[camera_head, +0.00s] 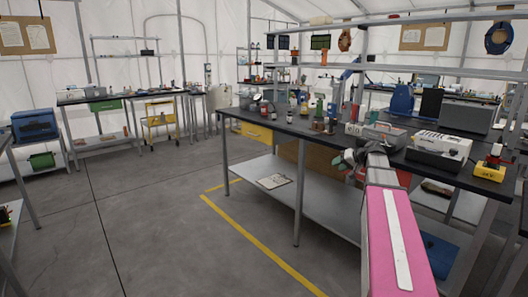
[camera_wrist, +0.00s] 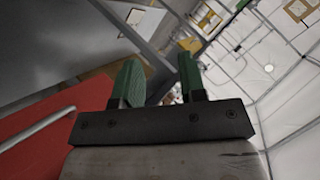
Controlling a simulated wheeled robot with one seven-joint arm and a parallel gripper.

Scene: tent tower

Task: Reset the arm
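My arm extends forward from the bottom right of the head view, with its pink link nearest the camera. My gripper (camera_head: 347,160) is at the far end of the arm, in front of the near edge of the long black workbench (camera_head: 270,128). In the wrist view, my gripper (camera_wrist: 158,80) has two green fingers standing apart. The gap between them is empty and the background shows through. The gripper is tilted, with the tent wall to the right in the wrist view. Whether it touches the bench cannot be told.
The workbench holds bottles, a toolbox (camera_head: 384,132) and a white device (camera_head: 438,148). A clipboard (camera_head: 273,181) lies on its lower shelf. A yellow line (camera_head: 250,238) marks the floor. Open grey floor (camera_head: 150,220) lies to the left; more benches stand farther back.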

